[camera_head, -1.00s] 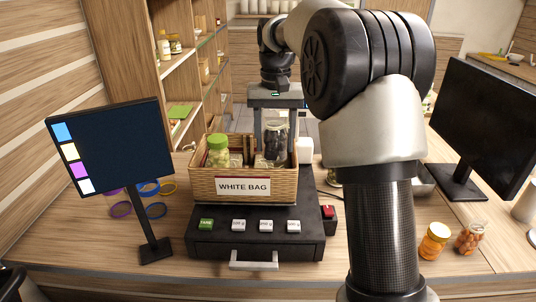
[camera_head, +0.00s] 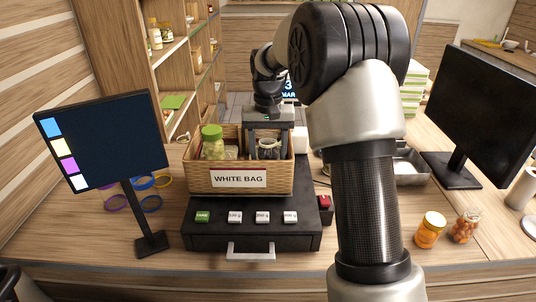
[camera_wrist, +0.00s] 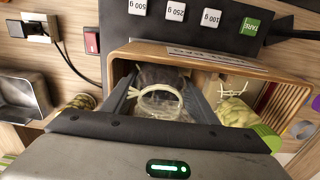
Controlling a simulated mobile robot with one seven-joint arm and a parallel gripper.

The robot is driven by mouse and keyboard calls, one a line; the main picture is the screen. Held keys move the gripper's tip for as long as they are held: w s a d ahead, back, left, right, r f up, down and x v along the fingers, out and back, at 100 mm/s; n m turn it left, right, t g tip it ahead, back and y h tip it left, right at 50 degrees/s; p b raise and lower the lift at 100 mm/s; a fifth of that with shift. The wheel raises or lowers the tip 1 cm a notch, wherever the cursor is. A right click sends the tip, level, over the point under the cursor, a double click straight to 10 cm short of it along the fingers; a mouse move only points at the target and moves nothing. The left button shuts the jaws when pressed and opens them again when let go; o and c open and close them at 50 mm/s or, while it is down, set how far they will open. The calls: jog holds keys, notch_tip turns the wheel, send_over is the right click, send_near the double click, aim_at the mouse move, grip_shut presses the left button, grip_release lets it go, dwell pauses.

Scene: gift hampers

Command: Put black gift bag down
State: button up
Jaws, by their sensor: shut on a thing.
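My gripper (camera_head: 268,132) reaches down into a wicker basket (camera_head: 204,181) labelled "WHITE BAG". It is shut on the black gift bag (camera_head: 268,151), whose upper part shows between the fingers. In the wrist view the bag (camera_wrist: 160,76) looks dark and see-through, with a cream tie near its top. The bag is inside the basket's right part, and its lower part is hidden by the front wall. I cannot tell whether it touches the basket floor. A jar with a green lid (camera_head: 212,142) is in the basket's left part.
The basket stands on a black scale (camera_head: 217,239) with buttons. A screen on a stand (camera_head: 115,135) is at left, with coloured rings (camera_head: 115,202) behind it. A monitor (camera_head: 487,115), a metal tray (camera_head: 411,168) and orange-filled jars (camera_head: 430,230) are at right.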

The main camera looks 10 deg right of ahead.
jog(key=shift+r, duration=0.1)
jog(key=shift+f, duration=0.2)
jog(key=o, duration=0.8)
jog(key=shift+o, duration=0.2)
